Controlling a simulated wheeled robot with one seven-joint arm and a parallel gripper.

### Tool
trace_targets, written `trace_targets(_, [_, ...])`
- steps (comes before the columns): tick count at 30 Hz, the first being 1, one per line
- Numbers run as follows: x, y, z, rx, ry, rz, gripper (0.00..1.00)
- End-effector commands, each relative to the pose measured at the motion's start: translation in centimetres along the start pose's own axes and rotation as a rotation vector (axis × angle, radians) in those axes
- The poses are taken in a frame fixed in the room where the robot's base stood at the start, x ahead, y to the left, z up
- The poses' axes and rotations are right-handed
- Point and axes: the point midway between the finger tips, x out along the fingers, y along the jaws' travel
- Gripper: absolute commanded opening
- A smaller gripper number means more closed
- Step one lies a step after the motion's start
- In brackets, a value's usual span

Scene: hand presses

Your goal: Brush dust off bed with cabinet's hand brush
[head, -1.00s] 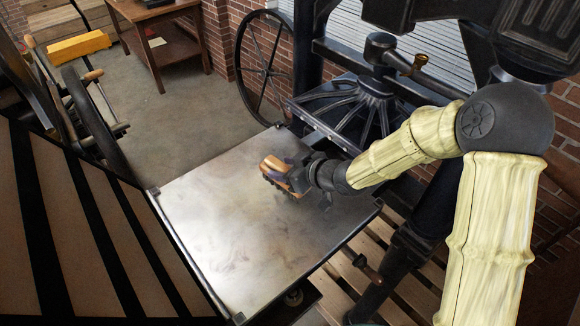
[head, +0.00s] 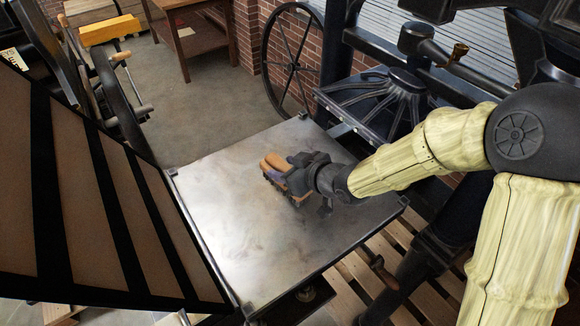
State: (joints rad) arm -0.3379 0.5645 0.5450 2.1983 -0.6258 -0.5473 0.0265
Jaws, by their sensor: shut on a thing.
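The press bed (head: 235,215) is a flat, shiny metal plate in the middle of the head view. Pale, cloudy patches that look like dust lie on it, mostly on its left part. My gripper (head: 298,174) is shut on the hand brush (head: 276,165), which has an orange-brown wooden back and dark bristles. The brush is over the right-centre of the bed, with its bristles down at or very near the plate; I cannot tell whether they touch. My gripper hides part of the brush. The cabinet cannot be made out for sure.
The dark press frame with its ribbed platen (head: 375,100) stands behind the bed at the right. A framed, barred panel (head: 90,200) rises along the bed's left edge. A spoked wheel (head: 293,65) and a wooden table (head: 190,35) are farther back. Wooden slats lie below right.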

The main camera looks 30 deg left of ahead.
Motion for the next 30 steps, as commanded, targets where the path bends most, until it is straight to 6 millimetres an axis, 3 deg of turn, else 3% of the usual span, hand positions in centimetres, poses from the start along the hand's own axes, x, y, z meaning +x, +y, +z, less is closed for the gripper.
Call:
trace_targets(15, [1.1, -5.4, 0.1, -0.002, 0.001, -0.003, 0.17])
trace_targets(30, [1.3, -6.7, 0.1, -0.001, -0.006, -0.004, 0.17])
